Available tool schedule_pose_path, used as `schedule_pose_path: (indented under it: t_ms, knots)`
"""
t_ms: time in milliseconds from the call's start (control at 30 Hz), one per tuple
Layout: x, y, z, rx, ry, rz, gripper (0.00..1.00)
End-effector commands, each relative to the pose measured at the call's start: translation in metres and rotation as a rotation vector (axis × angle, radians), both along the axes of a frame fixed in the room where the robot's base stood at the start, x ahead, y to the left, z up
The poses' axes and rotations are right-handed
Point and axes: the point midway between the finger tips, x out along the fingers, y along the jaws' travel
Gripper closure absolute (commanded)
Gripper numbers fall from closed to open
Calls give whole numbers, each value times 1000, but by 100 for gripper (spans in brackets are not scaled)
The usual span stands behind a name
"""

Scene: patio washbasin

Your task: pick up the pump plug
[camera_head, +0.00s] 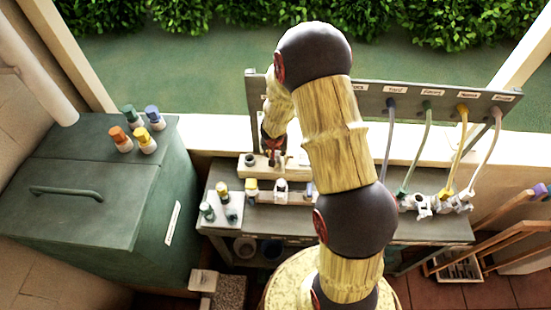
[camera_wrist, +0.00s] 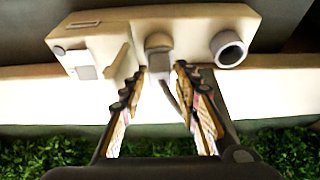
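A grey plug (camera_wrist: 159,42) sits in a cream socket block (camera_wrist: 100,28), seen in the wrist view. A grey cord (camera_wrist: 178,103) runs from it between my fingers. I cannot read a label that names it as the pump plug. My gripper (camera_wrist: 161,72) is open, its two fingertips apart on either side of the plug's lower end. I cannot tell whether they touch it. In the head view my gripper (camera_head: 273,146) is over the cream block (camera_head: 232,167), and my arm hides part of the block and bench.
A labelled board (camera_head: 440,95) stands behind the grey bench (camera_head: 430,232). Several coloured cords hang from it to pale plugs (camera_head: 424,206) at the right. A green box (camera_head: 75,190) with coloured bottles (camera_head: 120,139) is at the left. Small bottles (camera_head: 222,191) stand on the bench's left end.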

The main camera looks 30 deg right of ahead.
Motion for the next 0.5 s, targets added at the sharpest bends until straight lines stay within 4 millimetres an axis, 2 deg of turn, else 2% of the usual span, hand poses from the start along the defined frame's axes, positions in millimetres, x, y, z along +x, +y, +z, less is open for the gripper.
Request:
schedule_pose_path:
  t_ms: [267, 500]
  knots:
    - [1, -1, -3, 0, 0, -1, 68]
    - [1, -1, -3, 0, 0, -1, 81]
